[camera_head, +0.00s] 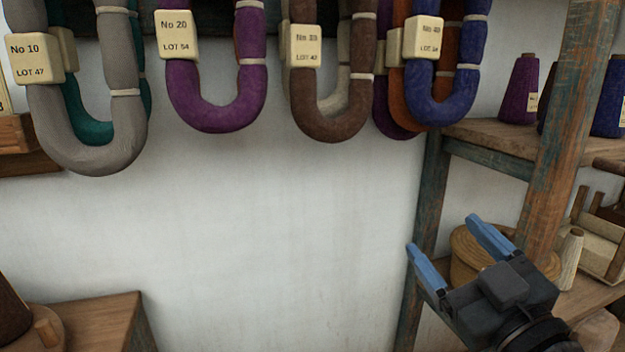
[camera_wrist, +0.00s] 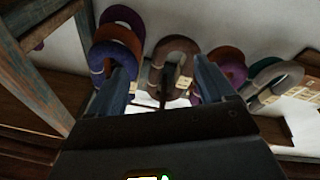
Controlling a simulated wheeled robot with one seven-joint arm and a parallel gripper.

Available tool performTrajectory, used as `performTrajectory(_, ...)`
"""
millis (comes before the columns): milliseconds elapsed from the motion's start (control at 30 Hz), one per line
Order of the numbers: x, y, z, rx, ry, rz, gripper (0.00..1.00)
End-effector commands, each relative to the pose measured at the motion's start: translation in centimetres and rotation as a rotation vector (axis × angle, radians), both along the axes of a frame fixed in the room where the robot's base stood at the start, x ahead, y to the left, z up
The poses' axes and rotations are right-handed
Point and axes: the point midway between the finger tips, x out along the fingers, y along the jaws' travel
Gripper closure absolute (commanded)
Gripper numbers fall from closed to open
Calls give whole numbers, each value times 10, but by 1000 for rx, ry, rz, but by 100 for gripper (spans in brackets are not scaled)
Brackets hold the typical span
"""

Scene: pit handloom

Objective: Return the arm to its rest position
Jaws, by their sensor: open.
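My gripper (camera_head: 452,244) is at the lower right in the head view, with two blue fingers spread apart and nothing between them. It is in front of the wooden shelf rack (camera_head: 430,210). The fingers of my gripper (camera_wrist: 165,85) also show in the wrist view, apart and empty. Beyond them hang yarn hanks, with a brown hank (camera_wrist: 172,60) seen between the fingers. The rest position itself is not marked in either view.
Grey (camera_head: 95,145), purple (camera_head: 215,110), brown (camera_head: 328,115) and blue (camera_head: 440,95) tagged hanks hang along the top. Cones, one purple (camera_head: 520,90), stand on the rack at right. A round basket (camera_head: 468,262) sits behind my gripper. A wooden table (camera_head: 100,315) is lower left.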

Motion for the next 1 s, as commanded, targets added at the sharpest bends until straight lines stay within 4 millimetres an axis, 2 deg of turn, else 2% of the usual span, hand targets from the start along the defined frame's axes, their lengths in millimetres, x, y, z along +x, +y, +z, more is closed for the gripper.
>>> performTrajectory(33, -12, 1, -20, 45, 37, -17, 18)
performTrajectory(200, -55, -2, -74, 172, 133, -88, 18)
performTrajectory(367, -103, -6, -118, 261, 216, -154, 18)
performTrajectory(500, -151, -10, -150, 313, 284, -203, 18)
performTrajectory(733, -236, -19, -184, 355, 382, -265, 18)
performTrajectory(1000, -330, -33, -193, 347, 479, -285, 18)
